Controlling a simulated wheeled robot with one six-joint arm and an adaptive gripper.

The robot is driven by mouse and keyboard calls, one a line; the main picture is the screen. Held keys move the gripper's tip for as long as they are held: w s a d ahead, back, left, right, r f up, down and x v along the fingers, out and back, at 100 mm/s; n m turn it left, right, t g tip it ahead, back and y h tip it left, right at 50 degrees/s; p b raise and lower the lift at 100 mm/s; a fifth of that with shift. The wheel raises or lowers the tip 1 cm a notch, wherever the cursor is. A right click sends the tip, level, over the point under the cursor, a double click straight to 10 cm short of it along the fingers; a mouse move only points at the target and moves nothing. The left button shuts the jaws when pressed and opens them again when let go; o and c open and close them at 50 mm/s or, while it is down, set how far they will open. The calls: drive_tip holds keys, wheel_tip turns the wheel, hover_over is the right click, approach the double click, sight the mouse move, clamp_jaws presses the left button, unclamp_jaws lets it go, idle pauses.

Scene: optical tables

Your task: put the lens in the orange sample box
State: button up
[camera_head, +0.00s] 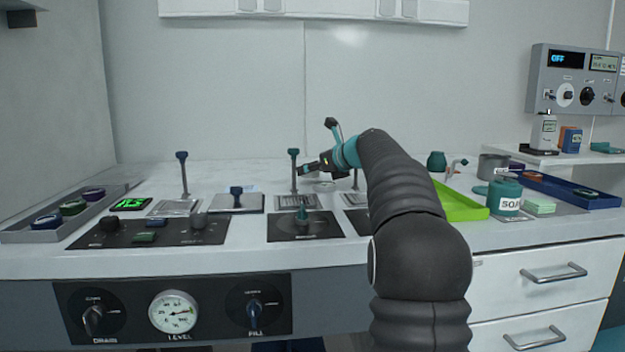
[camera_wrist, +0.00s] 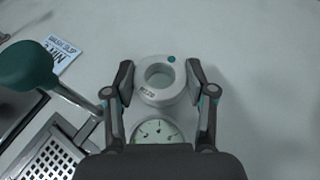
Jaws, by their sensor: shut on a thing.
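My gripper (camera_wrist: 159,76) has its two fingers on either side of a pale ring-shaped piece (camera_wrist: 163,97) in the wrist view and is shut on it. The piece has a round central opening, a teal dot and small dark lettering. It may be the lens, but I cannot tell for sure. In the head view my gripper (camera_head: 308,169) is over the back middle of the white table, and what it holds is too small to make out. A small orange box (camera_head: 573,141) stands at the back right beside a blue one. I cannot tell if it is the sample box.
A dial face (camera_wrist: 157,131) shows just below the ring in the wrist view. Upright levers (camera_head: 294,172) stand near my gripper. A green tray (camera_head: 458,203), a soap jar (camera_head: 507,198) and a blue tray (camera_head: 570,191) are on the right. A grey tray (camera_head: 62,219) is on the left.

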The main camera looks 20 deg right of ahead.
drive_tip(key=shift+f, duration=0.85)
drive_tip(key=shift+f, duration=0.2)
drive_tip(key=o, duration=0.9)
drive_tip(key=shift+c, duration=0.2)
drive_tip(key=shift+r, duration=0.15)
